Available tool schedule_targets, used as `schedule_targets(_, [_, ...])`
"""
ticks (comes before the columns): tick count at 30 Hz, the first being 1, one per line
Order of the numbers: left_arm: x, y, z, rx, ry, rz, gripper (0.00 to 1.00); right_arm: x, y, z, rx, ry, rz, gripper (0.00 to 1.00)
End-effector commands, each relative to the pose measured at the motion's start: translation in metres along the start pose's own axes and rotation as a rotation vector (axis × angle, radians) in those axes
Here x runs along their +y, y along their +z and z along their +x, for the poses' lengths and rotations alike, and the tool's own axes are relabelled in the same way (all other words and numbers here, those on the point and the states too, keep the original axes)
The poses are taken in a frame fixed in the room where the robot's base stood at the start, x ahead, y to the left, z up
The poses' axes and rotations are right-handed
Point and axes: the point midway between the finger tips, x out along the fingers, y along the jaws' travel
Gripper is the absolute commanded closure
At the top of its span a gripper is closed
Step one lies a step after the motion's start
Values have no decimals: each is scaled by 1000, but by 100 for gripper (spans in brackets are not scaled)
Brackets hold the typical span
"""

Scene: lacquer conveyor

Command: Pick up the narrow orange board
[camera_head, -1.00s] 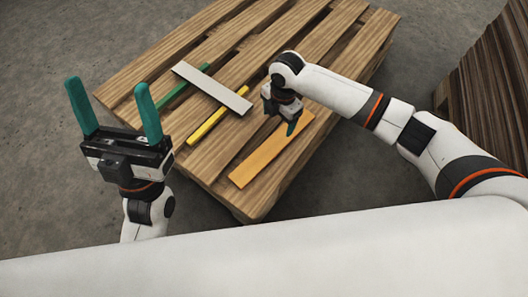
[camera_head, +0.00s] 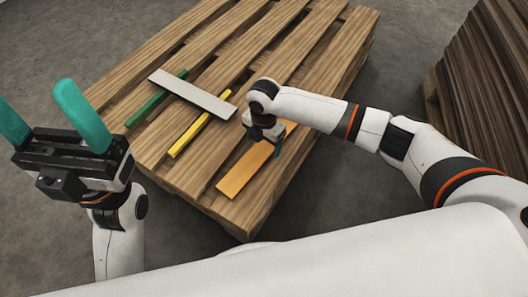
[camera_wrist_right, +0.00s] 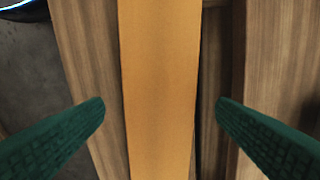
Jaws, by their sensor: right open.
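The narrow orange board (camera_head: 245,171) lies flat on the near right part of the wooden pallet, and my right gripper hides part of its far half. In the right wrist view the board (camera_wrist_right: 159,80) runs upright through the middle of the picture. My right gripper (camera_head: 277,150) is over the board. In the wrist view its green fingers (camera_wrist_right: 160,115) are open, one on each side of the board, with a gap to both edges. My left gripper (camera_head: 42,122) is at the left, away from the pallet, its green fingers spread wide and nothing between them.
The pallet (camera_head: 235,208) has gaps between its slats. A grey board (camera_head: 192,95) lies across a green strip (camera_head: 143,112) and a yellow strip (camera_head: 186,138), left of the orange board. Stacked dark boards (camera_head: 490,75) stand at the right.

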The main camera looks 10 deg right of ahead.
Motion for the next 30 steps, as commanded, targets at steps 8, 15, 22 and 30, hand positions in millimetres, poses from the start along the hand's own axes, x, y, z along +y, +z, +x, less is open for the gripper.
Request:
schedule_targets(8, [0, -2, 5, -28, -13, 4, 24, 0, -1, 17, 1, 1, 1, 20])
schedule_targets(15, [0, -2, 5, -27, -12, 4, 24, 0, -1, 16, 1, 1, 1, 38])
schedule_targets(22, [0, -2, 5, -27, -12, 4, 24, 0, -1, 16, 1, 0, 1, 74])
schedule_targets(30, [0, -1, 9, -29, -12, 3, 24, 0, -1, 10, 2, 0, 2, 74])
